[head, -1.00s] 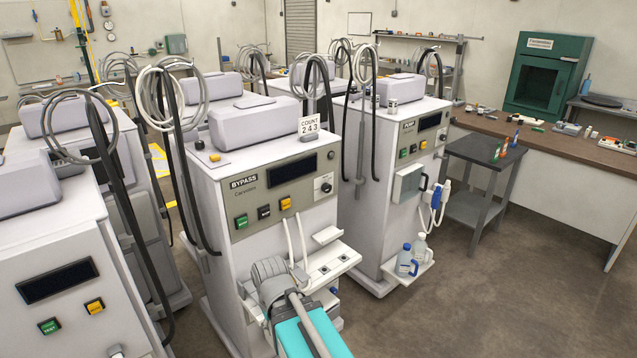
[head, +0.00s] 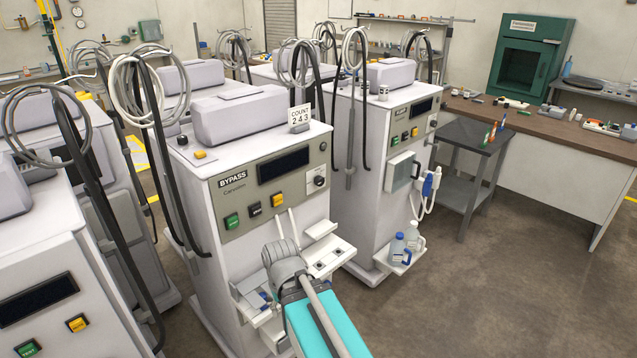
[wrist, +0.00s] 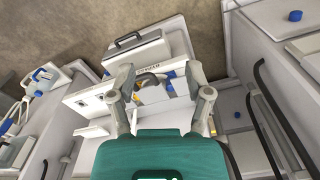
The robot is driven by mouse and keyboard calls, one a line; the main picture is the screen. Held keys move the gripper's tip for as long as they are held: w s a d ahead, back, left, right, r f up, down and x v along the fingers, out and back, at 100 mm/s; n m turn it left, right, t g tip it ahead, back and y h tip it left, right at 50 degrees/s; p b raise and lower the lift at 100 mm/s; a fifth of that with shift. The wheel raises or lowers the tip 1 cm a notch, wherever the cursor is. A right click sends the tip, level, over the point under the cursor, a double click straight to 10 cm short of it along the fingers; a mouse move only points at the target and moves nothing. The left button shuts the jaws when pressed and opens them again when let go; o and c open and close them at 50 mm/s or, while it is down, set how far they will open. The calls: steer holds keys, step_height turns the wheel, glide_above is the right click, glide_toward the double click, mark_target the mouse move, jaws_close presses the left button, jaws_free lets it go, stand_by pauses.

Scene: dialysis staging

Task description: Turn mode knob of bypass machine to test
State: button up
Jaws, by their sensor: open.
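The bypass machine (head: 250,215) stands in the middle of the head view, with a BYPASS label on its front panel. Its mode knob (head: 318,181) is a small dark knob on a white plate at the panel's right, below the dark display. The knob is too small for its setting to be read. My gripper (wrist: 160,82) is open and empty in the wrist view, its two grey fingers spread apart. In the head view, my arm is in front of the machine, below the panel and apart from the knob; the fingertips cannot be made out there.
Green, black and amber buttons (head: 277,200) line the panel. White shelves (head: 330,258) jut out below it. Another machine (head: 375,190) stands to the right, with jugs (head: 397,247) on its ledge. More machines crowd the left. Open floor (head: 480,290) lies at right front.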

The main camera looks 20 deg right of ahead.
steer(key=shift+o, duration=0.7)
steer(key=shift+w+f, duration=0.1)
steer(key=shift+w, duration=0.1)
steer(key=w+d+f+n+t+y+b, duration=0.1)
steer(key=w+d+n+t+y+b, duration=0.25)
steer(key=w, duration=0.75)
steer(key=m+t+y+b, duration=0.25)
steer(key=t+b, duration=0.45)
steer(key=t, duration=0.7)
glide_toward(322, 182)
steer(key=v, duration=0.4)
steer(key=shift+w+r+g, duration=0.15)
steer(key=shift+r+g, duration=0.1)
steer(key=shift+r, duration=0.2)
steer(key=shift+w, duration=0.1)
steer(key=x, duration=1.3)
steer(key=shift+w+a, duration=0.2)
steer(key=shift+w, duration=0.1)
